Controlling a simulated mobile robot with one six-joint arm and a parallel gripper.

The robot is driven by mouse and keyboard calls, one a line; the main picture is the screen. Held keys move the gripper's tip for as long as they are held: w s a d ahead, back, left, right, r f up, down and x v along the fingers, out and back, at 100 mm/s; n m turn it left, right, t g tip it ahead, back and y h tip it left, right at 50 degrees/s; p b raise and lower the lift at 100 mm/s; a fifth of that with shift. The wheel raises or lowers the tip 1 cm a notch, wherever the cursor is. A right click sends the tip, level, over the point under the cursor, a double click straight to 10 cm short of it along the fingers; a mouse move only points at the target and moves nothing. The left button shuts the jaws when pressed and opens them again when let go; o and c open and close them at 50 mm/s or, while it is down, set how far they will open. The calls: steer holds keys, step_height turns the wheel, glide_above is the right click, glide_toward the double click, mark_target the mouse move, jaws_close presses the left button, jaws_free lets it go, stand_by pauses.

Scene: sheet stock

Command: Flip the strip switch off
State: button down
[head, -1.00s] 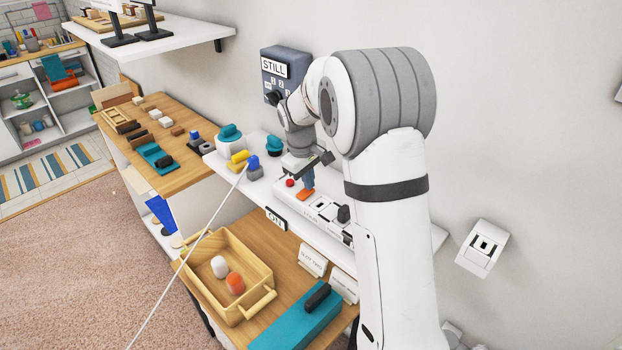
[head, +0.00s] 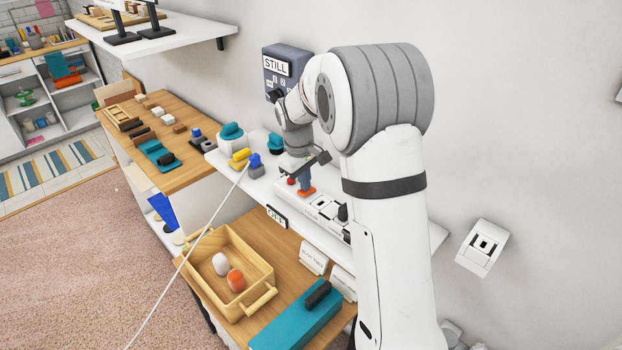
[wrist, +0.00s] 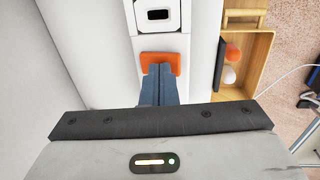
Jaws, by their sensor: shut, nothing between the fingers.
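The orange strip switch (head: 306,194) sits on the white power strip (head: 325,210) on the narrow white shelf. In the wrist view the switch (wrist: 176,62) is a wide orange rocker. My gripper (wrist: 159,72) is shut and empty, its blue fingertips right at the switch and overlapping its near part. They look to be touching it, and they hide some of it. In the head view my gripper (head: 304,186) points down onto the switch. A small black sign (head: 276,216) on the shelf's front edge appears to read OFF.
A red button (head: 291,182) is close left of the fingers. A blue-topped piece (head: 255,160) and a yellow piece (head: 240,155) stand farther left on the shelf. A wooden tray (head: 205,296) holds a white and an orange object below. The wall is close behind my arm.

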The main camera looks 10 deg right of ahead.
steer(key=shift+r, duration=0.2)
step_height(320, 180, up, 13)
steer(key=w+d+p, duration=0.1)
steer(key=d, duration=0.1)
steer(key=shift+w+r, duration=0.15)
steer(key=shift+r, duration=0.05)
